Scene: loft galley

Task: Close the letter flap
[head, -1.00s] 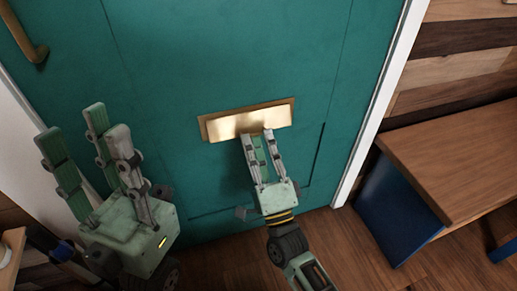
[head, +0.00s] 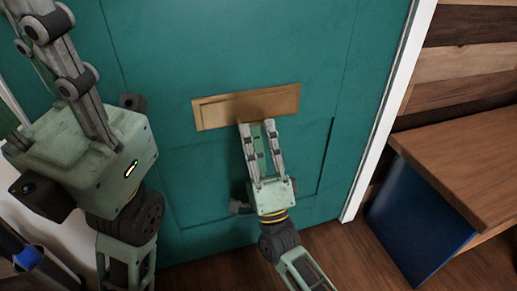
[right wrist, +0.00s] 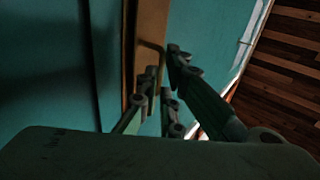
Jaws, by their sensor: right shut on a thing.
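The brass letter flap (head: 235,107) sits in its brass surround (head: 197,115) on the teal door. It looks flat, about level with the surround. My right gripper (head: 257,122) is at the flap's lower edge, its fingers close together and shut on the flap; the fingertips cover a small part of that edge. In the right wrist view the fingers (right wrist: 162,68) reach the brass plate (right wrist: 150,35), in dim light. My left gripper (head: 28,70) is large at the left of the head view, clear of the flap. Its fingers are spread, with the tips partly out of frame.
The teal door (head: 240,45) fills the middle, with a white frame (head: 388,110) at its right. A wooden bench with a blue side panel (head: 415,222) stands at the right. The wood floor (head: 210,272) shows below.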

